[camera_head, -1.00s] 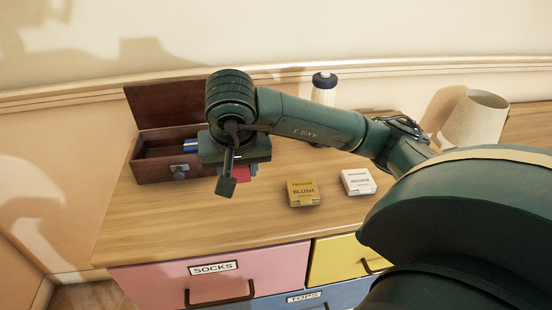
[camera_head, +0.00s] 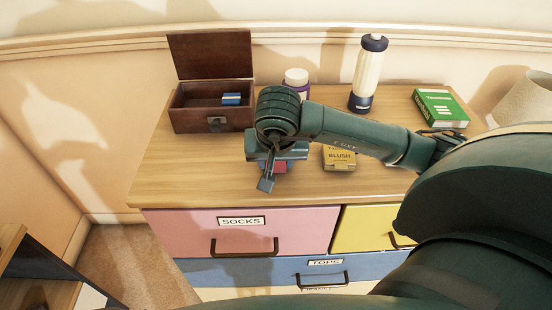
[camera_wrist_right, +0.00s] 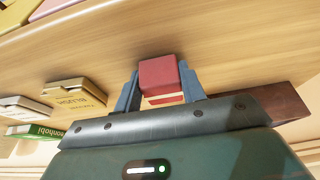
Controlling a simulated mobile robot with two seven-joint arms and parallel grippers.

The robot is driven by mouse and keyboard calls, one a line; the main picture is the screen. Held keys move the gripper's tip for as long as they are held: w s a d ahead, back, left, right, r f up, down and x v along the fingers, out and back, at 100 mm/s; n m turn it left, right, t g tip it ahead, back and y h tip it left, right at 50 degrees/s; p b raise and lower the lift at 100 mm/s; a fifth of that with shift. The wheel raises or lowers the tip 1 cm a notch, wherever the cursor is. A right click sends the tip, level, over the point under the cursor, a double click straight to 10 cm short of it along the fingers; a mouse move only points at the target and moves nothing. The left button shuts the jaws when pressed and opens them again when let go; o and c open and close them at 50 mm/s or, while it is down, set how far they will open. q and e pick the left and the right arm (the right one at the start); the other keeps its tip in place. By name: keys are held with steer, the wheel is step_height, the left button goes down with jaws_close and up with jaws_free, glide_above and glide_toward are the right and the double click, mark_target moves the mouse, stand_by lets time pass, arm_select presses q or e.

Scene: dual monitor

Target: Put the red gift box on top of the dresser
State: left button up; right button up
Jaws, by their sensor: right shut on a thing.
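The red gift box (camera_wrist_right: 158,72) sits between the two blue fingers of my right gripper (camera_head: 274,168), which is shut on it. In the head view only a small red part of the box (camera_head: 281,167) shows under the gripper; the wrist hides the rest. The gripper is over the wooden top of the dresser (camera_head: 190,180), near its front edge above the pink drawer. I cannot tell whether the box touches the top. My left gripper is not in view.
An open wooden box (camera_head: 190,122) with a blue item stands at the back left. A purple-labelled jar (camera_head: 297,78), white bottle (camera_head: 367,75), green box (camera_head: 440,107) and blush box (camera_head: 340,158) are on the top. The front left of the top is clear.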

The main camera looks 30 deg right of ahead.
steer(key=shift+f, duration=0.2)
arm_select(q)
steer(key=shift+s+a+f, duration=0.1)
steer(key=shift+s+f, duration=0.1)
arm_select(e)
steer(key=o, duration=1)
steer(key=shift+r, duration=0.1)
steer(key=shift+c, duration=0.2)
steer(key=shift+r, duration=0.55)
arm_select(q)
steer(key=p, duration=0.1)
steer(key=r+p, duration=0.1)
steer(key=p, duration=0.2)
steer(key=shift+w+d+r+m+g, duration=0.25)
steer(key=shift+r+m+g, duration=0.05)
arm_select(e)
steer(key=v, duration=1.1)
steer(key=shift+s, duration=0.15)
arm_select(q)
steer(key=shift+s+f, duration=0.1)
arm_select(e)
steer(key=shift+a, duration=0.1)
